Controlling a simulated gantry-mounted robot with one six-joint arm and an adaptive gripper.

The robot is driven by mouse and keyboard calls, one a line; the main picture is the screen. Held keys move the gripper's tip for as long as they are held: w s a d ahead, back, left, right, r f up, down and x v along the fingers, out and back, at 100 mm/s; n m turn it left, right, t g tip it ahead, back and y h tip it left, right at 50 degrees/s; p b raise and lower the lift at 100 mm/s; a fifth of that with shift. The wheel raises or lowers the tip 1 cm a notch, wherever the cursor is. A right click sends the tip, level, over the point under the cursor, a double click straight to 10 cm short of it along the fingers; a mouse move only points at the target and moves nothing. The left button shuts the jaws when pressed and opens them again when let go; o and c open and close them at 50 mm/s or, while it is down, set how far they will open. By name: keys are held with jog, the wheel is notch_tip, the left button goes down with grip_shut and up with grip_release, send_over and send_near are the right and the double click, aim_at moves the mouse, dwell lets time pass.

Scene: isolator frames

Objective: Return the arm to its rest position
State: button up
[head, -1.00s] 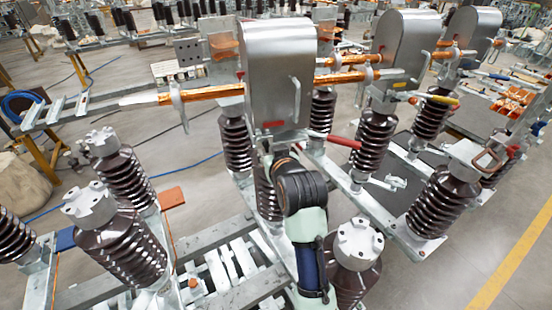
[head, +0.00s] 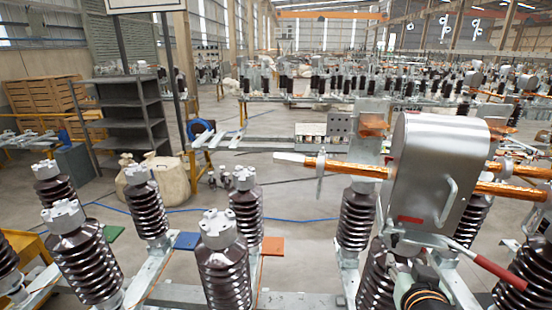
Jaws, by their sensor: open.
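A dark, rounded part of my arm with an orange ring (head: 424,292) shows at the bottom right of the head view, cut off by the lower edge. It is in front of the isolator frame with the large silver metal housing (head: 437,175). My gripper itself cannot be made out; it is hidden or out of the picture. The rest of my arm is below the view.
A copper-coloured conductor bar (head: 355,169) juts left from the housing. A red-ended lever (head: 498,270) slopes down at right. Brown ribbed insulators (head: 222,265) stand at lower left. Grey shelving (head: 128,115) stands behind them. Open floor (head: 290,195) lies mid-left.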

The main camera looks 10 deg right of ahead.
jog(key=s+a+f+n+y, duration=0.2)
jog(key=s+a, duration=0.1)
jog(key=a, duration=0.7)
jog(key=s+a+f+n+y+p, duration=0.1)
jog(key=s+a+f+y, duration=0.1)
jog(key=a, duration=0.9)
jog(key=s+a+f+n+t+y, duration=0.1)
jog(key=s+a+f, duration=0.3)
jog(key=a, duration=0.7)
jog(key=shift+s+a+n+y, duration=0.2)
jog(key=shift+s+n+y, duration=0.15)
jog(key=shift+n+y, duration=0.45)
